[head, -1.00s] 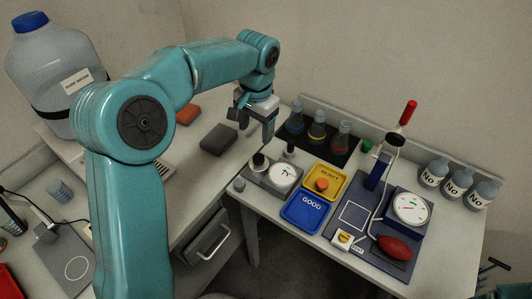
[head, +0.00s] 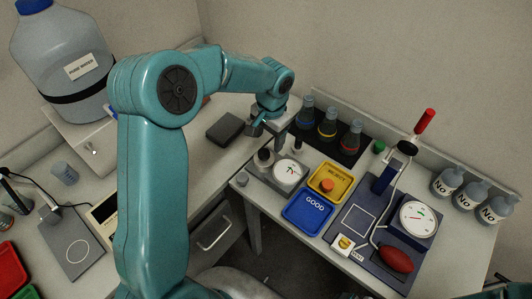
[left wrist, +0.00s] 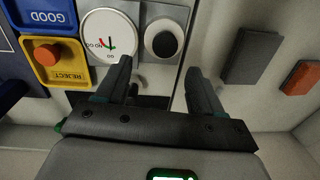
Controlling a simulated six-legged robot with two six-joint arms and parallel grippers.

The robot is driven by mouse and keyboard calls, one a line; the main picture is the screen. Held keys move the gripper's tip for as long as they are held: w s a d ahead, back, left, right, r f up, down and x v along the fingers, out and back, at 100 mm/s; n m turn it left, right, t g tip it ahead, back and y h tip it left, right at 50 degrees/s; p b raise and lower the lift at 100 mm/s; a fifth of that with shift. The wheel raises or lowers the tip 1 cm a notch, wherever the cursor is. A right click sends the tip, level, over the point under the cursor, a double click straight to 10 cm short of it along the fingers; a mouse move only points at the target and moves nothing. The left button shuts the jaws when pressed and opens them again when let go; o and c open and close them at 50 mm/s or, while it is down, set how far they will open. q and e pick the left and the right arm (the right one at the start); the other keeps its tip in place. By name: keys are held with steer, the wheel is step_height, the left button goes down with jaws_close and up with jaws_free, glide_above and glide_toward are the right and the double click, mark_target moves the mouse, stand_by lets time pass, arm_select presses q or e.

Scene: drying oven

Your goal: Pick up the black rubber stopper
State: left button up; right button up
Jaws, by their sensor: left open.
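I cannot single out a black rubber stopper with certainty. A short dark post (head: 298,146) stands behind the dial. A small grey plug (head: 242,180) sits at the table's front left edge. My left gripper (head: 268,130) is open above the back of the dial's board. In the left wrist view its fingers (left wrist: 163,85) are apart, nothing held.
A yellow REJECT tray (head: 345,180) holds an orange stopper (head: 327,185), beside a blue GOOD tray (head: 290,210). Flasks (head: 327,125) stand on a black mat behind. A green stopper (head: 379,146) lies near them. A dark block (head: 225,128) lies on the left bench.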

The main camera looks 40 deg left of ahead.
mark_target(265, 152)
arm_select(q)
steer(key=shift+s+a+f, duration=0.1)
steer(key=shift+a+f, duration=0.05)
steer(key=shift+f, duration=0.25)
steer(key=shift+s+a+f, duration=0.15)
steer(key=shift+s, duration=0.05)
steer(key=f+p, duration=0.1)
steer(key=f, duration=0.1)
steer(key=f+p, duration=0.1)
steer(key=f, duration=0.1)
steer(key=shift+w+a+f, duration=0.15)
steer(key=shift+w+f, duration=0.05)
steer(key=shift+f, duration=0.2)
steer(key=shift+a+f, duration=0.1)
steer(key=shift+f, duration=0.05)
steer(key=shift+s, duration=0.25)
steer(key=shift+w, duration=0.15)
steer(key=c, duration=1)
steer(key=shift+c, duration=0.6)
